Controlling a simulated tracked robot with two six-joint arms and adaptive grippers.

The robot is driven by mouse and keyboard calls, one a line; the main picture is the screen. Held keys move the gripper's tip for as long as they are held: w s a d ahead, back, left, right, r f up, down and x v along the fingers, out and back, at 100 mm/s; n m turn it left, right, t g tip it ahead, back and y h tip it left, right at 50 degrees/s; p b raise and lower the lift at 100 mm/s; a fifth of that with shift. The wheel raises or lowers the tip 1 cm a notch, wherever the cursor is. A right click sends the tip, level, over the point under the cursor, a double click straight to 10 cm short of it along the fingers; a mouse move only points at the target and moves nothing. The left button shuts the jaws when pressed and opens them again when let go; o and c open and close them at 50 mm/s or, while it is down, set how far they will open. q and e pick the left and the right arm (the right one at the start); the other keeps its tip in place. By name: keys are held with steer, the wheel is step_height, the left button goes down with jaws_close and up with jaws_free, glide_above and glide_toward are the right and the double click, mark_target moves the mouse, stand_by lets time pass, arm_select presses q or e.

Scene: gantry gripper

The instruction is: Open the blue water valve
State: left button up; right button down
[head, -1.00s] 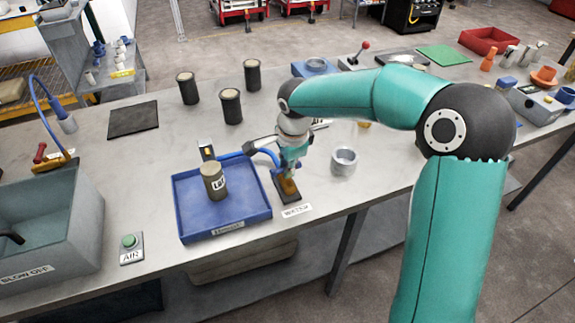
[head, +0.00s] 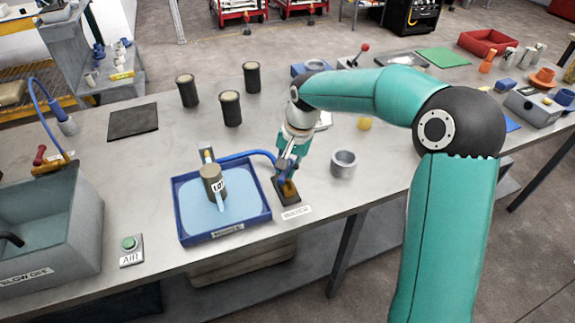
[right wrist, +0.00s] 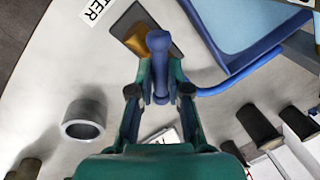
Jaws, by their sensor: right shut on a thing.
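The water valve has a brass body (head: 288,190) on a dark base plate beside a "WATER" label (head: 296,212). Its blue lever (right wrist: 158,48) shows in the right wrist view, lying lengthwise between my fingers. My right gripper (head: 284,174) is shut on this lever; its fingers also show in the right wrist view (right wrist: 160,82). In the head view the gripper hides most of the lever. A blue hose (head: 248,155) runs from the valve side to the blue tray (head: 252,221). Light blue water (head: 238,206) covers the tray floor around a labelled cylinder (head: 211,173). My left gripper is out of view.
A metal ring (head: 343,164) stands right of the valve. Several dark cylinders, one of them here (head: 231,108), stand behind the tray. A grey basin (head: 45,235) and a green AIR button (head: 129,243) are at the left.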

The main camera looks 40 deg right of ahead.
steer(key=n, duration=0.1)
steer(key=n+p, duration=0.1)
steer(key=n, duration=0.1)
steer(key=shift+w+r+n+g, duration=0.15)
steer(key=shift+r+n+g, duration=0.05)
steer(key=shift+n+g, duration=0.1)
steer(key=shift+n+g+y+p, duration=0.3)
steer(key=shift+n+y+p, duration=0.1)
steer(key=shift+n, duration=1.5)
steer(key=c, duration=1.1)
jaws_free()
steer(key=shift+f, duration=0.1)
steer(key=shift+c, duration=0.2)
step_height(320, 180, up, 12)
steer(key=d, duration=0.2)
steer(key=shift+s+f, duration=0.15)
steer(key=shift+s, duration=0.1)
steer(key=shift+d, duration=0.1)
